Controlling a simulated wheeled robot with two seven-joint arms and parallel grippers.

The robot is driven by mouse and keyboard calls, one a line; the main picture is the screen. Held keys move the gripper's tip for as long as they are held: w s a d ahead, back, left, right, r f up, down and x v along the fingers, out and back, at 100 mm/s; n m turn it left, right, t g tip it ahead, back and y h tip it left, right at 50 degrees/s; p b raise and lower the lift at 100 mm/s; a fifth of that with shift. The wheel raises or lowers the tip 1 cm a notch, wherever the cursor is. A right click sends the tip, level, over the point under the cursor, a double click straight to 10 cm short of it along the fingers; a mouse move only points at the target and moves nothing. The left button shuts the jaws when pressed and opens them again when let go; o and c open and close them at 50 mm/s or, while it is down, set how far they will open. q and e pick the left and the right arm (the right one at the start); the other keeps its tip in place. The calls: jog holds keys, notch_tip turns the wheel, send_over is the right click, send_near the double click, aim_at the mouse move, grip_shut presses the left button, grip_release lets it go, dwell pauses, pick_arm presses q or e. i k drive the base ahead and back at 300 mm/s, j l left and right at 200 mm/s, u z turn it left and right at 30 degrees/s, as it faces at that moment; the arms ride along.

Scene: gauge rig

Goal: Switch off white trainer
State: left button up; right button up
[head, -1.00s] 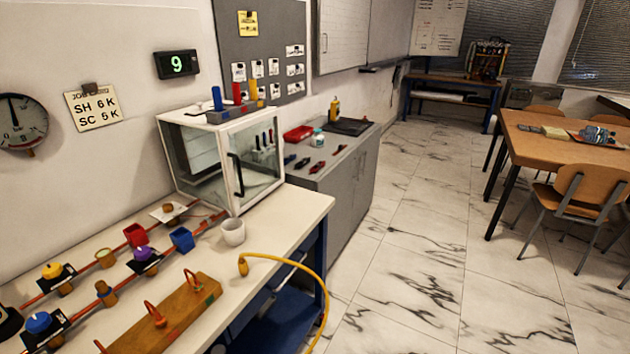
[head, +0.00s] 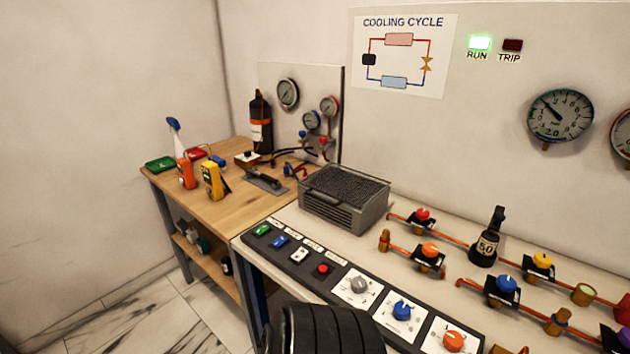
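A black control strip (head: 310,268) runs along the front edge of the pale bench. From left it carries a green switch (head: 262,230), a blue switch (head: 280,241), a white switch (head: 298,255) and a red button (head: 323,269). Small labels above them are too small to read. Further right sit a grey knob (head: 359,285), a blue knob (head: 402,310) and an orange knob (head: 453,340) on white plates. Whether the white switch is on or off cannot be told. A green RUN lamp (head: 479,43) is lit; the TRIP lamp (head: 512,45) is dark. Neither gripper shows.
A grey finned unit (head: 345,200) stands behind the strip. Copper pipes with coloured valves and a black 50 weight (head: 487,240) lie to the right. A wooden bench (head: 220,215) with tools stands at left. A black ribbed part, probably mine, fills the bottom middle.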

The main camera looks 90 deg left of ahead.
aim_at(302, 253)
jog(key=u, duration=2.5)
